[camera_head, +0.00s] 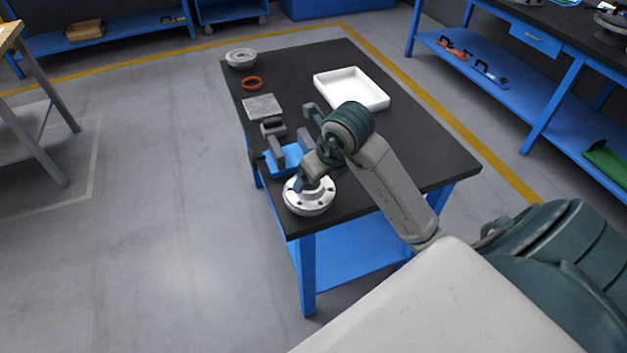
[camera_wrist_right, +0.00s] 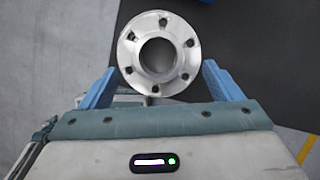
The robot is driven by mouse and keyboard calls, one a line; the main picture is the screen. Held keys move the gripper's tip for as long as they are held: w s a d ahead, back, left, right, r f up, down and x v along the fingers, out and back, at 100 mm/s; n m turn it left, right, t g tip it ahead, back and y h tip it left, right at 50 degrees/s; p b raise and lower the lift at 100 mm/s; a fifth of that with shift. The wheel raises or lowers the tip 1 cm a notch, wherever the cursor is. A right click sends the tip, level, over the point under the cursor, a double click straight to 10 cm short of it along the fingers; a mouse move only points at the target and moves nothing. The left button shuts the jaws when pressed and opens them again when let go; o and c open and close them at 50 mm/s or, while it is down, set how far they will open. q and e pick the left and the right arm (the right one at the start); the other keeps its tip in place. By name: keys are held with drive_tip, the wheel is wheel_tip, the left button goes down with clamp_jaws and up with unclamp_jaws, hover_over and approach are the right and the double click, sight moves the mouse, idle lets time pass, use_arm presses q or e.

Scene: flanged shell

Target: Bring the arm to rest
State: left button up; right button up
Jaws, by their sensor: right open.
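A silver flanged shell (camera_head: 309,197) stands at the near left corner of the black-topped table (camera_head: 420,160). In the right wrist view the flanged shell (camera_wrist_right: 129,58) shows its round flange, a ring of bolt holes and a central bore. My right gripper (camera_head: 305,183) is just over the shell in the head view. In the right wrist view my right gripper (camera_wrist_right: 160,70) is open, its blue fingers apart near the lower left and right of the flange. I cannot tell whether they touch it. My left gripper is not in view.
A blue and grey vise (camera_head: 284,158) stands just behind the shell. Farther back are a grey plate (camera_head: 263,107), an orange ring (camera_head: 252,83), another round metal part (camera_head: 240,59) and a white tray (camera_head: 351,89). The table's right part is clear.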

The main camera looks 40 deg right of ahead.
drive_tip(key=p+v, duration=0.1)
drive_tip(key=v, duration=0.1)
drive_tip(key=shift+r, duration=0.35)
use_arm(q)
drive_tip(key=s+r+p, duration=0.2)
drive_tip(key=p, duration=0.1)
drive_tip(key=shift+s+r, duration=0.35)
use_arm(e)
drive_tip(key=v, duration=0.3)
drive_tip(key=shift+s+r, duration=0.3)
